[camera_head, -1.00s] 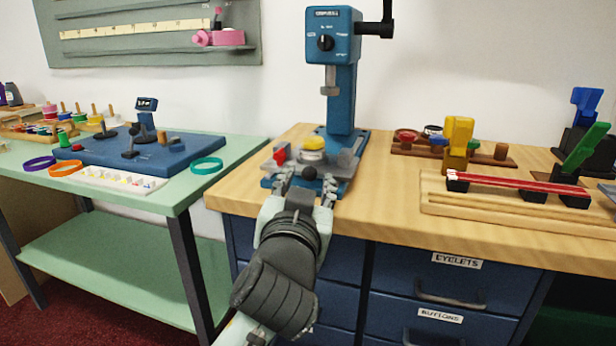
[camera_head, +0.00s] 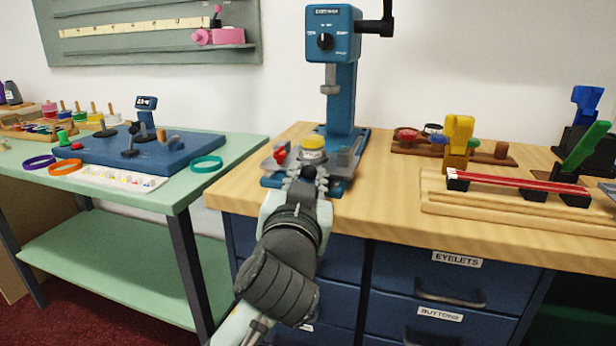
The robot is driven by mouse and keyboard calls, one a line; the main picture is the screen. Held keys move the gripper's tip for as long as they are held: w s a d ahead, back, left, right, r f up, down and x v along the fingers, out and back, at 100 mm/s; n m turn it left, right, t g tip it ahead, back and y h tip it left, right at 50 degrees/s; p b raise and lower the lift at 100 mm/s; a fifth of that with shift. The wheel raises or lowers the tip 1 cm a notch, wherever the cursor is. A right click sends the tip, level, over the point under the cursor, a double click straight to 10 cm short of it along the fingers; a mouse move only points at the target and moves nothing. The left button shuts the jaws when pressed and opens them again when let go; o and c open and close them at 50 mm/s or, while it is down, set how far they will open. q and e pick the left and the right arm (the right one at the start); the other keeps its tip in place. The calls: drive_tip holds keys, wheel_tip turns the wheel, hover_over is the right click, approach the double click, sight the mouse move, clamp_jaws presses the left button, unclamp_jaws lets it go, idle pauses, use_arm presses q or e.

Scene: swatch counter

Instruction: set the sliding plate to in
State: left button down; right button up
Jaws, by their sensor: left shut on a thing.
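The blue press (camera_head: 341,100) stands on the wooden counter. At its base is a grey sliding plate (camera_head: 343,160) with a yellow-topped round piece (camera_head: 312,143) on it and a small black knob (camera_head: 309,172) at its front. My left gripper (camera_head: 308,180) is shut on the black knob from the front. The fingers and wrist hide much of the plate's front, so I cannot tell exactly how far in it sits. My right gripper is not in view.
A red part (camera_head: 280,155) sits at the left of the press base. A crank handle (camera_head: 378,27) juts from the press head. To the right are a yellow clamp (camera_head: 458,140) and a red strip (camera_head: 515,183). A green table (camera_head: 235,165) stands at left.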

sight(322, 160)
use_arm(q)
drive_tip(key=shift+w, duration=0.1)
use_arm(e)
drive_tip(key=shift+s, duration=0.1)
use_arm(q)
drive_tip(key=w, duration=0.2)
drive_tip(key=w+d, duration=0.1)
drive_tip(key=w, duration=0.2)
drive_tip(key=w+d+p, duration=0.1)
drive_tip(key=w, duration=0.1)
drive_tip(key=shift+w+d, duration=0.25)
drive_tip(key=shift+w, duration=0.1)
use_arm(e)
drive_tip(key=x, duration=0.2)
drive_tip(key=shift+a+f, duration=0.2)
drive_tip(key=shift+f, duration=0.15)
use_arm(q)
drive_tip(key=c, duration=1.3)
unclamp_jaws()
drive_tip(key=shift+c, duration=0.2)
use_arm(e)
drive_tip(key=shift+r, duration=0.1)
use_arm(q)
drive_tip(key=shift+s, duration=0.1)
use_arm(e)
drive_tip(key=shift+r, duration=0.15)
